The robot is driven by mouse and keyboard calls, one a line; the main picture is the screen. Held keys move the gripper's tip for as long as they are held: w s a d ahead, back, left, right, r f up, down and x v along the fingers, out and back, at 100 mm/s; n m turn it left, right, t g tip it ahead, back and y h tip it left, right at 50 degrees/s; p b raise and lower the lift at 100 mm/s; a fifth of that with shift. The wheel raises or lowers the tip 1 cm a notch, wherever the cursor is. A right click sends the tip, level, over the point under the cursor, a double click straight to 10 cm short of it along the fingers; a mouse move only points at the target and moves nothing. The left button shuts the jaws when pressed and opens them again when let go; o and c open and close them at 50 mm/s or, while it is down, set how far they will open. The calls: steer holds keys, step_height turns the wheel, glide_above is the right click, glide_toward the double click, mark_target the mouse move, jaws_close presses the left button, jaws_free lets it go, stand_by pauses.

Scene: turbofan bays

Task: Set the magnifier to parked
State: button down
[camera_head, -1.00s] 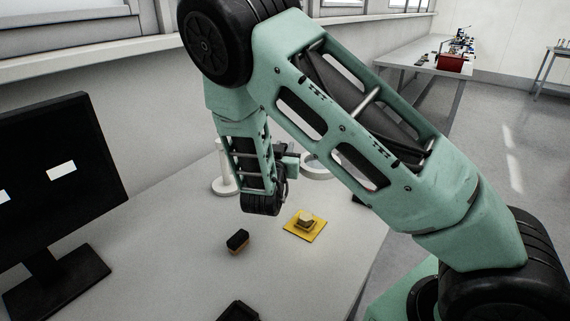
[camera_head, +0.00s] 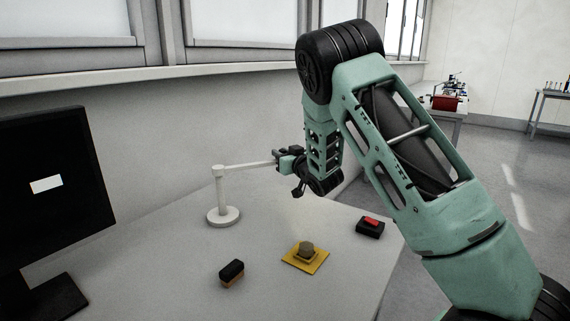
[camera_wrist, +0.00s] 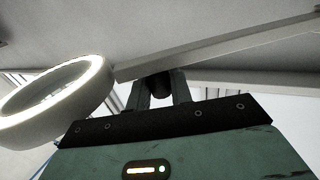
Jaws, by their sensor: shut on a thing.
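The magnifier is a white stand on the worktable, with a round base (camera_head: 222,216), an upright post and a level arm (camera_head: 250,166) reaching right to my gripper (camera_head: 284,162). In the wrist view its lit white ring (camera_wrist: 58,103) is at the left, and its pale arm (camera_wrist: 220,46) runs off to the upper right. My gripper (camera_wrist: 162,92) is shut on a dark knob (camera_wrist: 160,86) below the magnifier's arm, close to the ring. In the head view the ring is hidden by my gripper and wrist.
On the table (camera_head: 170,265) are a black-and-tan block (camera_head: 231,273), a yellow pad (camera_head: 296,262) with a small lump on it, and a black box with a red top (camera_head: 370,227). A monitor (camera_head: 50,190) stands left. A windowed wall is behind.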

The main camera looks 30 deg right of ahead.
steer(key=shift+w+d+y, duration=0.2)
steer(key=shift+w+y, duration=0.2)
steer(key=shift+w, duration=0.05)
steer(key=shift+w+n, duration=0.1)
steer(key=shift+n, duration=0.2)
steer(key=shift+r, duration=0.2)
steer(key=c, duration=1.3)
jaws_free()
steer(key=shift+w+f, duration=0.15)
steer(key=s, duration=0.5)
steer(key=s+b, duration=0.1)
steer(key=s, duration=0.5)
steer(key=s+b, duration=0.1)
steer(key=s, duration=0.5)
steer(key=shift+s+d, duration=0.25)
